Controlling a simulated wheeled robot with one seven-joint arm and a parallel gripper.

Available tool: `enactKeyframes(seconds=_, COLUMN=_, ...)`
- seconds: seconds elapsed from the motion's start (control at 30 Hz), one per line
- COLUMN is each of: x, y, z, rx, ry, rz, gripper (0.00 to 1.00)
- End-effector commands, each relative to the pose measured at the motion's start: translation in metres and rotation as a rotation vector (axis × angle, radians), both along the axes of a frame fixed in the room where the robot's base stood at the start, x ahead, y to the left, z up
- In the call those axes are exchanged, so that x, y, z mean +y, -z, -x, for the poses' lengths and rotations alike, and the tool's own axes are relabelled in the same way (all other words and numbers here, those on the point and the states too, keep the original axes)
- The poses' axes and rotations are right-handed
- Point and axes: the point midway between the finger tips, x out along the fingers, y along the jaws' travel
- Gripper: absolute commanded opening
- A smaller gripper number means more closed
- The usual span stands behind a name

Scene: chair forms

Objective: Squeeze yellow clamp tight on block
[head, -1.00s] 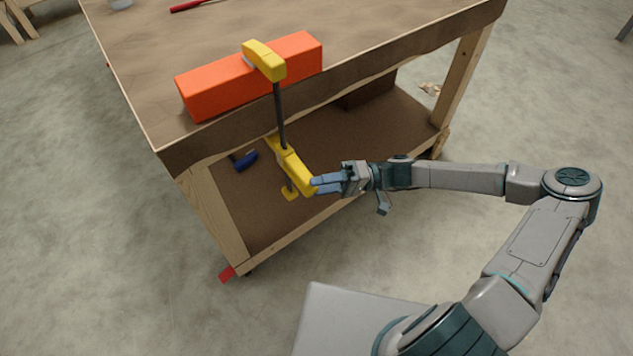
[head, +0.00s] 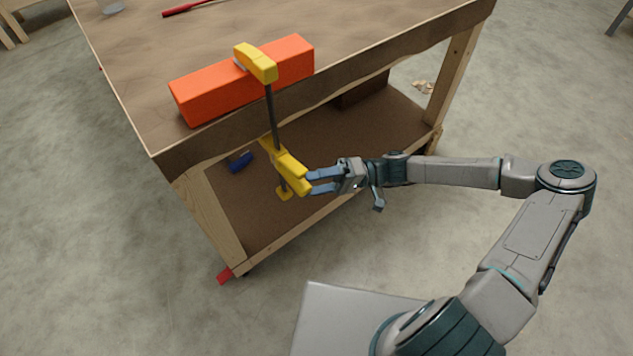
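The orange block (head: 215,93) lies along the near edge of the wooden workbench top. The yellow clamp's upper jaw (head: 256,62) reaches over the block, and its dark bar (head: 271,105) runs down in front of the bench edge. The clamp's yellow lower arm (head: 288,170) hangs below the top, with a small yellow end piece (head: 284,193) beneath it. My gripper (head: 311,182) is at the right end of the lower arm. Its blue fingers look spread apart, with their tips close to the yellow arm; I cannot tell whether they touch it.
The workbench (head: 130,50) has a lower shelf (head: 345,130) holding a blue-headed tool (head: 240,162) and a dark box (head: 362,90). A leg (head: 210,215) stands left of my gripper. A red tool (head: 184,8) lies at the back.

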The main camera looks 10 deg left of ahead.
Motion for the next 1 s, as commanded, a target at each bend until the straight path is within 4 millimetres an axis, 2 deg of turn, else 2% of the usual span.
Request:
enactKeyframes(seconds=0.53, x=0.002, y=-0.001, z=0.000, rx=0.000, ry=0.000, rz=-0.002, gripper=0.71)
enactKeyframes(seconds=1.0, x=0.021, y=-0.002, z=-0.005, rx=0.001, ry=0.000, rz=-0.002, gripper=0.71)
